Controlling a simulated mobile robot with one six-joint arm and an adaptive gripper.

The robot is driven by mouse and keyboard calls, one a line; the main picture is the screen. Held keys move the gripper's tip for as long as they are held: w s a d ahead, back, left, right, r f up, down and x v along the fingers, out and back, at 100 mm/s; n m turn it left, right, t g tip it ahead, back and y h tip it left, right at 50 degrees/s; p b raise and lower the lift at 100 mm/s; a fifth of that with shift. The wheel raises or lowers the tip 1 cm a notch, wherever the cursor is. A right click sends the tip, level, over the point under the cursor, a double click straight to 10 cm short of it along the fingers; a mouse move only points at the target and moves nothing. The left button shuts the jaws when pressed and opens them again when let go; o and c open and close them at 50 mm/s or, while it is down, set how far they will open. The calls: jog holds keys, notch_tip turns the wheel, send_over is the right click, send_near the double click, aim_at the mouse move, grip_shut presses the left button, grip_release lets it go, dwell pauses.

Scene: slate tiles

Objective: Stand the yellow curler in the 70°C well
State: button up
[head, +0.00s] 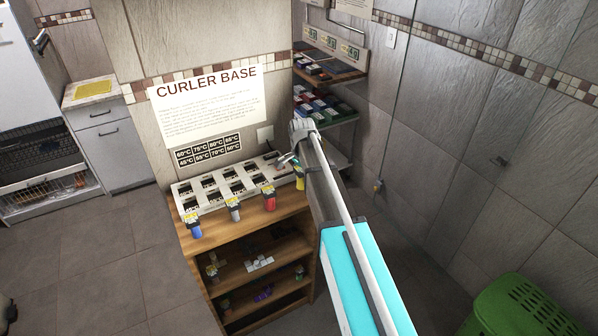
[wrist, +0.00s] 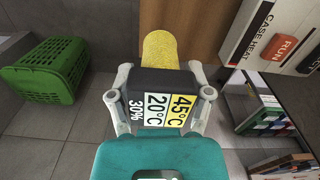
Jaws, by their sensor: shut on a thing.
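The yellow curler (wrist: 160,50) has a rough yellow barrel on a black base printed 45°C, 20°C and 30%. My gripper (wrist: 160,74) is shut on its black base, one finger on each side. In the head view the yellow curler (head: 300,180) is at the right end of the white curler base (head: 220,203), partly hidden by my arm. The base has two rows of dark wells on the wooden shelf unit. A wall plate (head: 208,150) lists temperatures in two rows, with 70°C third in the lower row. The labels at the wells are too small to read surely.
Wall shelves (head: 330,75) with boxes are behind my arm. A green basket (head: 515,315) is on the floor at right.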

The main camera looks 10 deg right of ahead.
jog(key=s+r+p, duration=0.1)
jog(key=s, duration=0.1)
jog(key=s+d+r+p, duration=0.1)
jog(key=s+r, duration=0.1)
jog(key=s, duration=0.1)
jog(key=s+r+p, duration=0.2)
jog(key=s, duration=0.1)
jog(key=shift+s+d, duration=0.15)
jog(key=shift+s, duration=0.1)
jog(key=shift+s+d+r+p, duration=0.1)
jog(key=shift+s+r+p, duration=0.1)
jog(key=shift+s, duration=0.25)
jog(key=shift+s+d+r+p, duration=0.1)
jog(key=shift+s+r+p, duration=0.05)
jog(key=shift+s, duration=0.3)
jog(key=shift+f, duration=0.15)
jog(key=shift+s, duration=0.15)
